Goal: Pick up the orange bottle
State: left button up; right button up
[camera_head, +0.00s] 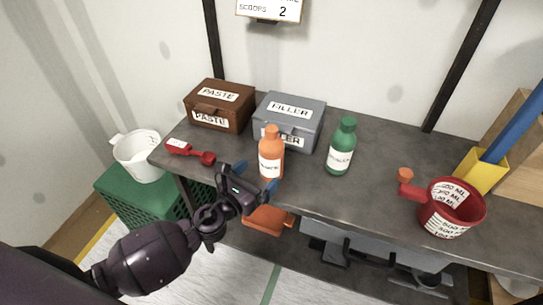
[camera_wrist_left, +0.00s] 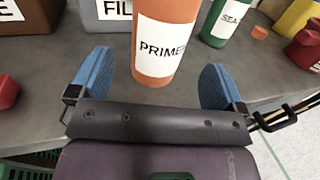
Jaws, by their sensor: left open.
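The orange bottle (camera_head: 271,152) stands upright on the grey table, in front of the grey filler box. It has a white label that reads "PRIMER" in part in the left wrist view (camera_wrist_left: 163,45). My left gripper (camera_head: 257,175) is open at the table's front edge, just in front of the bottle. In the left wrist view its blue fingertips (camera_wrist_left: 158,78) are spread wide, one on each side of the bottle's lower part. A gap shows on both sides, and the bottle stands slightly beyond the palm. My right gripper is not in view.
A green bottle (camera_head: 341,147) stands right of the orange one. The grey filler box (camera_head: 307,109) is close behind, with a brown paste box (camera_head: 220,105) further left. A red scoop (camera_head: 190,152) lies left. A red measuring cup (camera_head: 452,207) stands right; the table's front middle is clear.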

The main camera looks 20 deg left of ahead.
aim_at(264, 164)
pick_arm(q)
jog(key=shift+w+d, duration=0.2)
jog(key=shift+w, duration=0.35)
jog(key=w, duration=0.1)
jog(key=w+r, duration=0.1)
jog(key=w+d+p, duration=0.1)
jog(key=shift+w+r, duration=0.3)
jog(key=shift+w+d+f, duration=0.15)
jog(key=shift+w+d, duration=0.05)
jog(key=shift+w, duration=0.5)
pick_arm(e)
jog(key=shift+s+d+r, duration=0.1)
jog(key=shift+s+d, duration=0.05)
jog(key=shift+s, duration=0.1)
pick_arm(q)
jog(key=c, duration=1.3)
jog(key=shift+o, duration=0.2)
jog(key=shift+r, duration=0.6)
notch_tip(264, 164, up, 18)
jog(key=p, duration=0.8)
jog(key=shift+r, duration=0.5)
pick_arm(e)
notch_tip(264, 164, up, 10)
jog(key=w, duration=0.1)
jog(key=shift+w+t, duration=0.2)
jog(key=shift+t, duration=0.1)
